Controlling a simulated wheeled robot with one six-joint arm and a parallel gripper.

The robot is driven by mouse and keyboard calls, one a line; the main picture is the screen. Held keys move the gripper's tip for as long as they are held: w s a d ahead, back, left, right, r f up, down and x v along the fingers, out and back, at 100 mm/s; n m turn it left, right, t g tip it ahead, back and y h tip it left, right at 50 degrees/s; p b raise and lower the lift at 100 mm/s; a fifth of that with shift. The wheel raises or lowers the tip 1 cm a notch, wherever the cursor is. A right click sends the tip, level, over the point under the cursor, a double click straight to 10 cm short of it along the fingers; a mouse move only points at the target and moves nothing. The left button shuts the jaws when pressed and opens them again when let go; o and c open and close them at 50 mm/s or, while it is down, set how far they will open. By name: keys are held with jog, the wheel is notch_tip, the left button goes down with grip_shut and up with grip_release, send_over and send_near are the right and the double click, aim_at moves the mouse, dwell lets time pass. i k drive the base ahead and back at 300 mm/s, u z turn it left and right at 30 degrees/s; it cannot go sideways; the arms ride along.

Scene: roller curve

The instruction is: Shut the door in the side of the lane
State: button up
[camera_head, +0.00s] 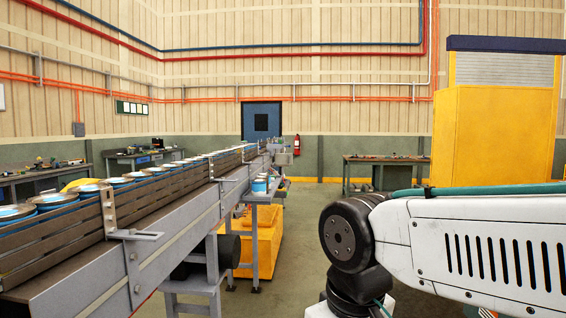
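The lane (75,288) is a long conveyor on the left, running away from me toward the back wall. Its side wall (165,201) is made of dark horizontal slats, with upright metal brackets along it. A grey L-shaped metal piece (136,235) sticks out from the near part of this wall. I cannot tell for sure which section is the door or whether it stands open. Several round cans (88,188) with blue sides stand in a row behind the slats. My gripper is not in view; only white and black links of my arm show at the right.
The floor between lane and arm is clear. A tall yellow cabinet (490,135) and workbench (385,159) stand behind.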

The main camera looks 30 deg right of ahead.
aim_at(281, 158)
jog(key=z, duration=0.2)
jog(key=i, duration=0.7)
jog(key=z, duration=0.8)
jog(key=i, duration=2)
jog(key=z, duration=0.7)
jog(key=i, duration=4.05)
jog(key=u, duration=0.75)
jog(key=i, duration=1.95)
jog(key=u, duration=0.85)
jog(key=i, duration=0.5)
jog(key=u, duration=0.1)
